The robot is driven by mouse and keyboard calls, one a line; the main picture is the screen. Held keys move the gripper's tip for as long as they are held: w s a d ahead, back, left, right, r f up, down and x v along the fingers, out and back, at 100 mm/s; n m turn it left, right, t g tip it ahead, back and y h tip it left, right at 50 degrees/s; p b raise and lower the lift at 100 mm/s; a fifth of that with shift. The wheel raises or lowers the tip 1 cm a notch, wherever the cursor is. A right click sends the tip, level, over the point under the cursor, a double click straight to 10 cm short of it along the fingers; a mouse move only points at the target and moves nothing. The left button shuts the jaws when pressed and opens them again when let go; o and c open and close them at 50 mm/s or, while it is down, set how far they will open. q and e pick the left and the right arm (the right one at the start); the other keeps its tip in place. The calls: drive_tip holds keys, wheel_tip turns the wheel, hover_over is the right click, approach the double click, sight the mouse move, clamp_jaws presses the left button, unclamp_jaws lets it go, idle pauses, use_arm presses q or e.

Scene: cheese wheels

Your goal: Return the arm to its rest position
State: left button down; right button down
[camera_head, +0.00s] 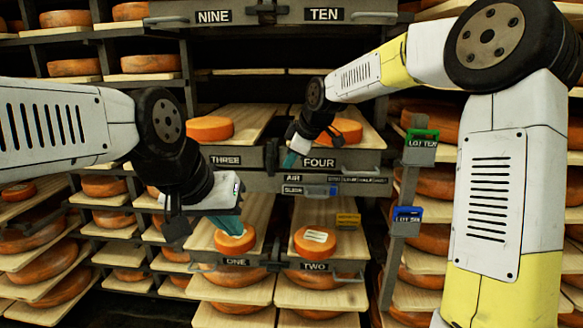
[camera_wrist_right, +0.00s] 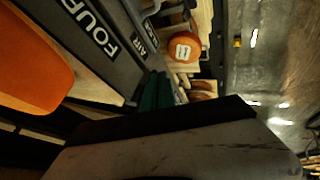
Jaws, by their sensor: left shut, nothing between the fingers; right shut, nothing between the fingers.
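My left gripper (camera_head: 228,224) points down, its teal fingers shut right over the orange cheese wheel (camera_head: 236,243) on the board marked ONE. Whether they touch the wheel is unclear. My right gripper (camera_head: 291,159) is shut and empty in front of the shelf edge, just left of the FOUR label (camera_head: 319,163). Its teal fingers also show in the right wrist view (camera_wrist_right: 157,91). A cheese wheel (camera_head: 345,131) sits on the FOUR board, partly behind my right wrist. It fills the left of the right wrist view (camera_wrist_right: 30,62).
A cheese wheel with a white label (camera_head: 315,242) sits on the board marked TWO. Another wheel (camera_head: 209,129) sits on board THREE. Racks of wheels stand on both sides. Green (camera_head: 423,135) and blue (camera_head: 407,214) tags hang on the right post.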

drive_tip(key=s+d+r+m+h, duration=0.1)
drive_tip(key=s+d+r+m, duration=0.25)
drive_tip(key=s+d, duration=0.45)
drive_tip(key=s+d+r+m+h, duration=0.1)
drive_tip(key=s+d+r+m, duration=0.1)
drive_tip(key=s+d+m, duration=0.5)
drive_tip(key=s+d+f+m, duration=0.2)
drive_tip(key=s+d, duration=0.1)
drive_tip(key=s, duration=0.5)
drive_tip(key=s+d+f+m, duration=0.3)
drive_tip(key=s, duration=0.6)
drive_tip(key=shift+s+f+m, duration=0.2)
drive_tip(key=shift+f+m, duration=0.05)
drive_tip(key=shift+m, duration=0.1)
